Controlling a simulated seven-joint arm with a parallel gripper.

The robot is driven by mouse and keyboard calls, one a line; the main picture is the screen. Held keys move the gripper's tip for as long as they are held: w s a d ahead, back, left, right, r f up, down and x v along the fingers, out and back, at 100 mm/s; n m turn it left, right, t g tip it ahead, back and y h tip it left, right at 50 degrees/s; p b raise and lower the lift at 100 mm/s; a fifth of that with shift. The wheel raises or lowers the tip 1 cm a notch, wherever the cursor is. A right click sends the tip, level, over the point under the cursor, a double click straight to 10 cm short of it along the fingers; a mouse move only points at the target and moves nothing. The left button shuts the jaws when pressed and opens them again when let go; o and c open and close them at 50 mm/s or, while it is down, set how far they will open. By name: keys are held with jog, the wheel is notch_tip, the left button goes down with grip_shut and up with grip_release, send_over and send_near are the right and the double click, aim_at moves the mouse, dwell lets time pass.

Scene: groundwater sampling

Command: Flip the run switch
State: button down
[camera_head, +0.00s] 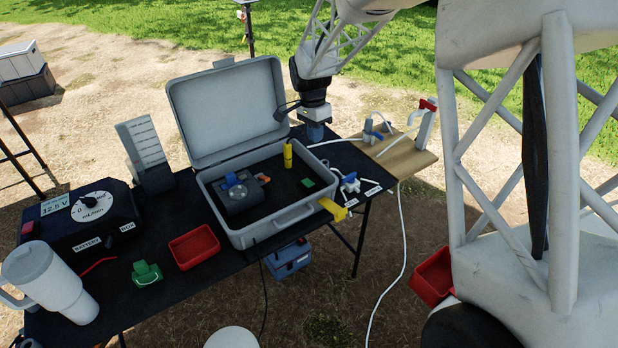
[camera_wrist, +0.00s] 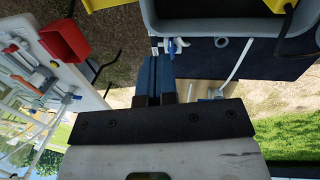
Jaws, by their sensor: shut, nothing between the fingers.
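A black control box (camera_head: 82,232) stands at the left end of the dark table, with a white dial (camera_head: 92,206), a 12.5 V display (camera_head: 56,204) and a small red part (camera_head: 30,228) at its left edge. I cannot tell whether that red part is the run switch, and no switch marked "run" is readable. My gripper (camera_head: 315,131) is just right of the open grey case, far from the control box. Its blue fingers, also in the wrist view (camera_wrist: 154,76), are together and hold nothing.
The open grey case (camera_head: 262,232) holds a dark device with a blue part (camera_head: 232,180) and a yellow cylinder (camera_head: 288,155). A red tray (camera_head: 194,247), green clip (camera_head: 146,273) and white mug (camera_head: 45,280) are on the table. A wooden board (camera_head: 412,165) with clamps is at right.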

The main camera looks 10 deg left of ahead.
aim_at(310, 184)
jog(key=shift+m, duration=0.3)
jog(key=shift+w+a+f, duration=0.3)
jog(key=shift+a+f, duration=0.3)
jog(key=shift+a, duration=0.05)
jog(key=shift+w+a+f, duration=0.25)
jog(key=shift+a+f, duration=0.3)
jog(key=shift+a, duration=0.05)
jog(key=shift+w+a+f, duration=0.3)
jog(key=shift+a+f, duration=0.3)
jog(key=shift+a, duration=0.05)
jog(key=f, duration=0.4)
jog(key=s+d+f, duration=0.1)
jog(key=f, duration=0.4)
jog(key=s+d+f, duration=0.1)
jog(key=f, duration=0.3)
jog(key=shift+f, duration=0.4)
